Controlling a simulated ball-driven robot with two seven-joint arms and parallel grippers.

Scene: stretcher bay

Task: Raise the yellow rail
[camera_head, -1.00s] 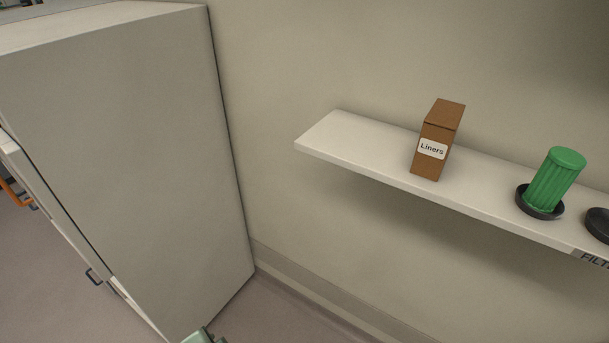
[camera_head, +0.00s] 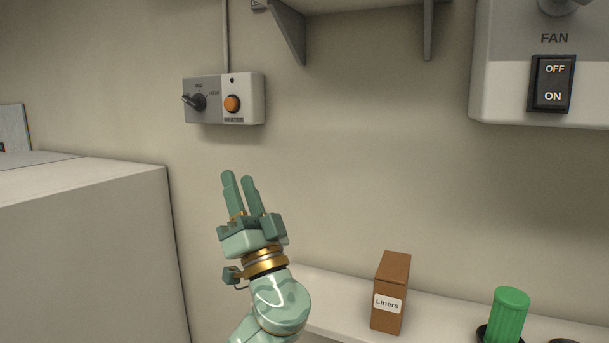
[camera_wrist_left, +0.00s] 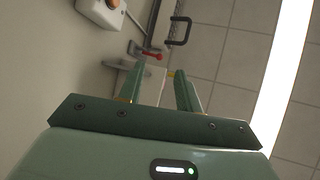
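My left gripper (camera_head: 238,178) points up in front of the wall in the head view, below the heater box. In the left wrist view its two fingers (camera_wrist_left: 158,72) stand apart with a gap between them, with nothing seen held. No yellow rail can be made out in the head view. A tiny yellow spot (camera_wrist_left: 171,74) shows near the right fingertip in the left wrist view; I cannot tell what it is. My right gripper is not in view.
A heater box (camera_head: 248,99) with knob and orange button is on the wall, a fan switch (camera_head: 552,84) at upper right. A shelf (camera_head: 345,317) holds a Liners box (camera_head: 390,294) and green canister (camera_head: 510,314). A pale cabinet (camera_head: 85,250) stands left. A dark handle (camera_wrist_left: 181,31) shows above.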

